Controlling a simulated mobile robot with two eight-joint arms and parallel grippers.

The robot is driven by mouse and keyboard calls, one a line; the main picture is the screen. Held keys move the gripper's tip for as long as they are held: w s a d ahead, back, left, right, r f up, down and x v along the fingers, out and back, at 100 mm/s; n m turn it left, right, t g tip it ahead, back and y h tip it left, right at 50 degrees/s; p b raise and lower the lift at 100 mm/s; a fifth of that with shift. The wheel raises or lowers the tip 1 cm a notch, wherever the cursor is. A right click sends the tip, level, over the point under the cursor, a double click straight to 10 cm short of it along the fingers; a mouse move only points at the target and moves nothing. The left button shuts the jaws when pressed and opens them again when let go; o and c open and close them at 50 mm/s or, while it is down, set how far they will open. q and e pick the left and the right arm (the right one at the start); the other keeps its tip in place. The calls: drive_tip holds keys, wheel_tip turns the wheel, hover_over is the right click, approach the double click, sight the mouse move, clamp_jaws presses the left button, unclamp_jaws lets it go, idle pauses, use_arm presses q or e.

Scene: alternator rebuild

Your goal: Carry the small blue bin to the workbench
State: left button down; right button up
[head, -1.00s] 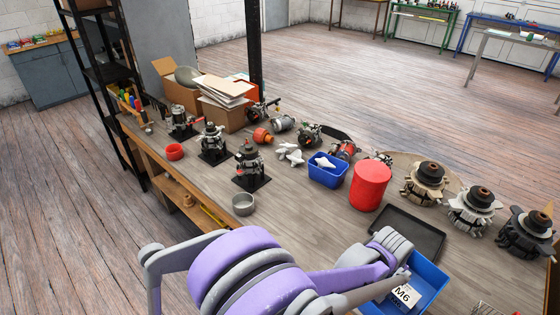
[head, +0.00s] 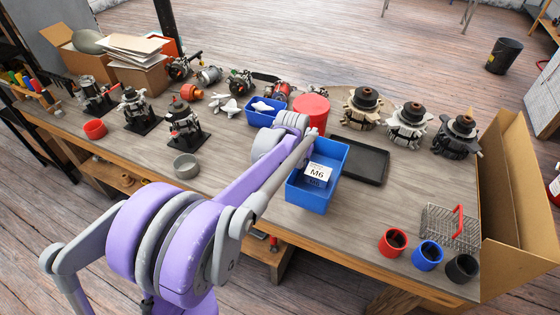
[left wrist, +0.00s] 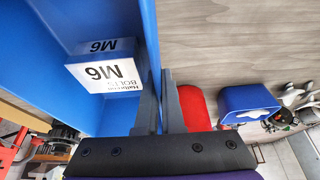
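The blue bin (head: 306,199) with a white M6 bolt box (head: 318,172) inside is at the front of the workbench (head: 245,160), overlapping the black tray in the head view. I cannot tell whether it touches the bench top. My left gripper (left wrist: 162,95) has its fingers on either side of the bin's wall (left wrist: 147,30), pinching it near the rim. The box also shows in the left wrist view (left wrist: 103,68). Another small blue bin (head: 257,118) with white pieces in it stands farther back on the bench. My right gripper is not in view.
A red canister (head: 311,108) and a black tray (head: 362,160) are behind the bin. Alternator parts line the back. Red (head: 392,243), blue (head: 428,256) and black (head: 462,268) cups, a wire basket (head: 448,228) and an open cardboard box (head: 515,190) are right. Bench is bare between tray and cups.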

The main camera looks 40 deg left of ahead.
sight(299, 179)
use_arm(q)
wheel_tip(299, 179, down, 9)
drive_tip(key=shift+r, duration=0.15)
idle(0.4)
drive_tip(key=shift+b, duration=0.35)
drive_tip(key=c, duration=1)
unclamp_jaws()
drive_tip(key=shift+c, duration=0.2)
